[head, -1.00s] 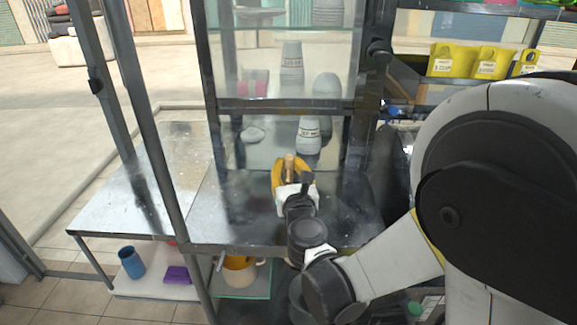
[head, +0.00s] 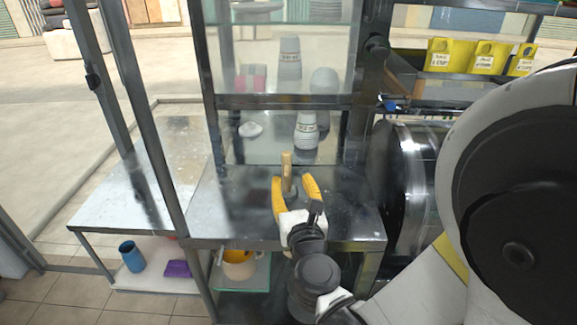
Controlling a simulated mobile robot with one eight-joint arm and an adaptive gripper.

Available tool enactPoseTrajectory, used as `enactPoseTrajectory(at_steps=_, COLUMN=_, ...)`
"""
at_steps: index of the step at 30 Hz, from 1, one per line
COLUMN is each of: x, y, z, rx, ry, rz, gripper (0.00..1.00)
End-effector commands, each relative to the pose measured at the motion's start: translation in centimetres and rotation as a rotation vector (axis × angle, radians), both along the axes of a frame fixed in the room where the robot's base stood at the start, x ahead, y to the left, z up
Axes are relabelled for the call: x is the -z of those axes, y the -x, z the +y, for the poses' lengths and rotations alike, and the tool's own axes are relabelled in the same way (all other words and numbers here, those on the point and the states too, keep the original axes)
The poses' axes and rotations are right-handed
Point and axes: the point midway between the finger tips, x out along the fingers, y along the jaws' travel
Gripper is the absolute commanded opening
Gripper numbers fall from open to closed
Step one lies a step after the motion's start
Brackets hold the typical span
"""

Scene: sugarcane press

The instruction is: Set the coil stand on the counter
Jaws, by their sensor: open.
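The coil stand (head: 287,172), seen as an upright tan post with a small greyish base, stands on the metal counter (head: 345,215). Its lower part is partly hidden by my gripper. My gripper (head: 292,181) has two yellow fingers spread apart, one on each side of the stand. There is a visible gap beside the post, and the fingers do not appear to grip it. Whether a finger touches the base is too small to tell.
A glass cabinet with a grey-white labelled vessel (head: 306,130) stands behind the counter. A dark upright post (head: 160,130) crosses at left. A metal drum (head: 415,185) is close at right.

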Motion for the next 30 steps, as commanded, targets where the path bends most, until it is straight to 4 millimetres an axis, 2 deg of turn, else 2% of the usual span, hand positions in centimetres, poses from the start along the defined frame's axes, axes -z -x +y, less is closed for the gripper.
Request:
enactPoseTrajectory(at_steps=1, x=0.2, y=0.9, z=0.0, rx=-0.003, ry=0.0, rz=0.0, gripper=0.42)
enactPoseTrajectory(at_steps=4, x=0.2, y=2.0, z=-0.2, rx=-0.001, ry=0.0, rz=0.0, gripper=0.42)
enactPoseTrajectory(at_steps=10, x=-0.2, y=2.6, z=-0.3, rx=-0.006, ry=0.02, rz=-0.007, gripper=0.42)
enactPoseTrajectory(at_steps=14, x=-2.5, y=2.5, z=0.1, rx=-0.062, ry=0.243, rz=-0.074, gripper=0.42)
enactPoseTrajectory(at_steps=17, x=-4.9, y=2.7, z=0.8, rx=-0.155, ry=0.632, rz=-0.168, gripper=0.42)
enactPoseTrajectory(at_steps=18, x=-5.4, y=3.1, z=0.9, rx=-0.203, ry=0.828, rz=-0.205, gripper=0.42)
enactPoseTrajectory(at_steps=20, x=-5.5, y=3.8, z=0.8, rx=-0.284, ry=1.141, rz=-0.25, gripper=0.42)
enactPoseTrajectory(at_steps=22, x=-4.4, y=5.1, z=-0.2, rx=-0.398, ry=1.503, rz=-0.281, gripper=0.42)
enactPoseTrajectory(at_steps=25, x=-1.6, y=7.8, z=-3.5, rx=-0.608, ry=1.981, rz=-0.286, gripper=0.42)
enactPoseTrajectory(at_steps=27, x=0.4, y=10.2, z=-6.6, rx=-0.784, ry=2.252, rz=-0.267, gripper=0.42)
enactPoseTrajectory(at_steps=30, x=2.6, y=13.8, z=-11.3, rx=-1.044, ry=2.523, rz=-0.225, gripper=0.42)
